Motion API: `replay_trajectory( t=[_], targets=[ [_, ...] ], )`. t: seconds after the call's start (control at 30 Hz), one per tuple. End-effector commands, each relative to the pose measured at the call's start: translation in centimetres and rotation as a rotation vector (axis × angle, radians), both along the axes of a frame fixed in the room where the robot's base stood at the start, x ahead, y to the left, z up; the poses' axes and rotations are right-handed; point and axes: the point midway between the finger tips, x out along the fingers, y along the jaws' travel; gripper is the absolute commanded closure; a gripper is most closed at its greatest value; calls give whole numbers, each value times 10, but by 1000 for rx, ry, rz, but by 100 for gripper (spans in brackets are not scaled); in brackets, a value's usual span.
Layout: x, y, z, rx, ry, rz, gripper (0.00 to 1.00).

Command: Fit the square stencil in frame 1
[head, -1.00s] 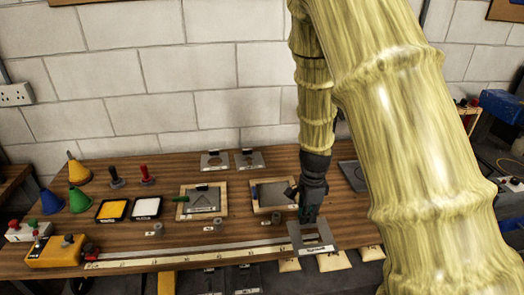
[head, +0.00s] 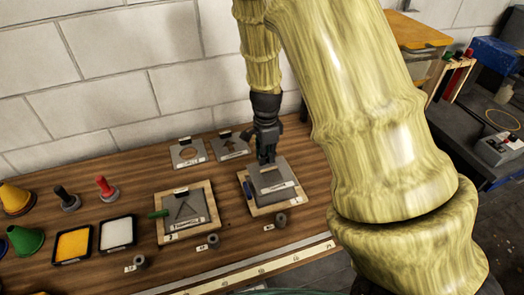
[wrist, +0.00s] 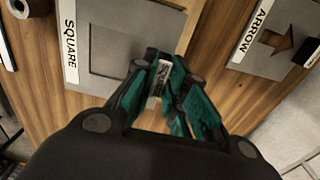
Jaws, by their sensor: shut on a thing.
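The square stencil, a grey plate (head: 277,188), lies over the right-hand wooden frame (head: 263,209), whose pale wood shows around it. I cannot tell whether the plate is fully seated or slightly above the frame. In the wrist view the plate (wrist: 104,84) carries a SQUARE label and a dark square opening. My gripper (head: 267,160) is at the plate's far side, pointing down. In the wrist view my gripper (wrist: 163,85) is shut on the stencil's small upright tab, which the fingers partly hide.
A second wooden frame (head: 205,184) to the left holds a triangle stencil (head: 184,208). An arrow stencil (head: 231,147) and a round-hole stencil (head: 187,153) lie behind. Small grey cylinders (head: 281,220) stand in front. A blue lever (head: 248,189) sits at the frame's left side.

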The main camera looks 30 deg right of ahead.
Motion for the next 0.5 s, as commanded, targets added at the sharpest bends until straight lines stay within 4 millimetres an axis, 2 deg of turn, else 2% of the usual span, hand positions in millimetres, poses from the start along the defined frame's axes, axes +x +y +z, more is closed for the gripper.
replay_trajectory(
  t=[0.5],
  targets=[
    [0, 0, -33, 0, 0, 0, 100]
  ],
)
